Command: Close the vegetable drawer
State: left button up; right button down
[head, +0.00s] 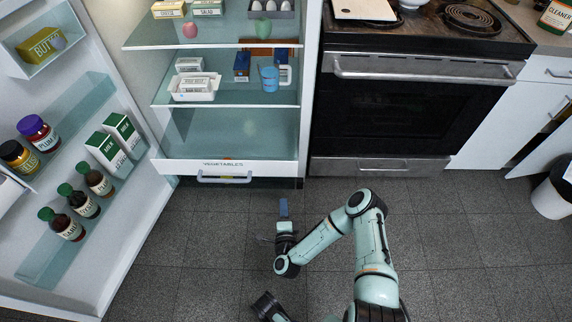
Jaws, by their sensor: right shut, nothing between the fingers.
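The vegetable drawer (178,167) is at the bottom of the open fridge. It has a white front labelled "VEGETABLES" and a pale bar handle (225,179). A small orange thing shows just above its front edge; how far the drawer stands out is hard to tell. My right gripper (284,209) is shut and empty, to the right of the handle and nearer to me, over the floor and apart from the drawer.
The fridge door (128,258) stands wide open at the left, with bottles and cartons on its racks. The fridge shelves (228,106) hold several items. A stove (405,115) stands right of the fridge, a bin (552,198) at the far right. The floor before the drawer is clear.

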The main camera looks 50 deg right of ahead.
jog(key=d+m+h, duration=0.1)
jog(key=d, duration=0.1)
jog(key=b, duration=0.2)
send_near(289, 164)
jog(key=shift+g, duration=0.3)
jog(key=b+x, duration=0.2)
jog(key=x, duration=0.3)
jog(key=shift+w+d, duration=0.1)
jog(key=shift+w, duration=0.2)
pick_arm(q)
notch_tip(289, 164, down, 7)
jog(key=s+a+g, duration=0.1)
jog(key=s+a, duration=0.1)
jog(key=shift+a+r+y, duration=0.15)
jog(key=shift+y, duration=0.15)
pick_arm(e)
jog(key=shift+w+d+r, duration=0.15)
jog(key=shift+w+d, duration=0.3)
jog(key=shift+d, duration=0.05)
